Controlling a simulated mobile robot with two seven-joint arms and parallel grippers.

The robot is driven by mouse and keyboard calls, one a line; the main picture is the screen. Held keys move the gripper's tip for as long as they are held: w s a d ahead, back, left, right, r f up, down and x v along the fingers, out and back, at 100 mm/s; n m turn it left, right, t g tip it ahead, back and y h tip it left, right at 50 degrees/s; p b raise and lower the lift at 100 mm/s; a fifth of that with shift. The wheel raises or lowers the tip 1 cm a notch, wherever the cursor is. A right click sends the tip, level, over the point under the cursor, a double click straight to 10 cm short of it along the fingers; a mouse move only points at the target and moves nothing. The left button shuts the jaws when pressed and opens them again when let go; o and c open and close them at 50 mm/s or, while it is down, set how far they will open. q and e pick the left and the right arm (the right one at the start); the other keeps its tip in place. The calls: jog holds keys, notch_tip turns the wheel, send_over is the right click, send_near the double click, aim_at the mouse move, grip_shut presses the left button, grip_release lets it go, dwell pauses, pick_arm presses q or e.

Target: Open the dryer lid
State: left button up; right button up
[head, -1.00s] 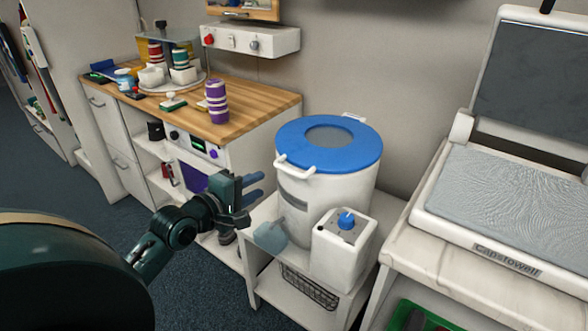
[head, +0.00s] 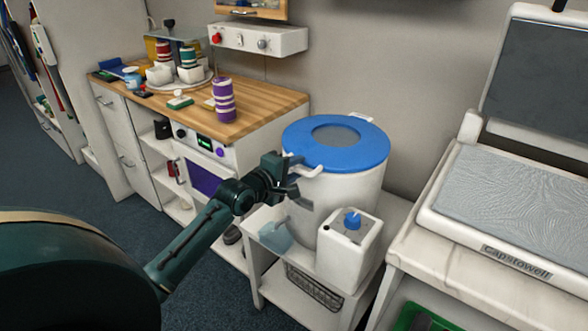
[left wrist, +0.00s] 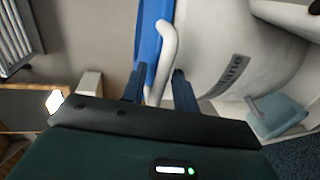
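The dryer is a white drum (head: 350,200) with a round blue lid (head: 365,150) that has a grey window; the lid is shut. A white handle (head: 306,171) sticks out at the lid's near left edge. My left gripper (head: 292,175) is at this handle, partly covering it. In the left wrist view the handle (left wrist: 166,52) runs down between the two open fingers of my left gripper (left wrist: 158,88), beside the blue lid edge (left wrist: 149,40); I cannot see either finger pressing on it. My right gripper is not in view.
A white box with a blue knob (head: 349,245) stands in front of the drum on a low white stand. A wooden counter (head: 265,98) with purple-striped cups (head: 224,100) is behind left. A white press (head: 490,230) stands at the right.

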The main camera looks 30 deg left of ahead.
pick_arm(q)
jog(key=shift+c, duration=0.4)
grip_shut()
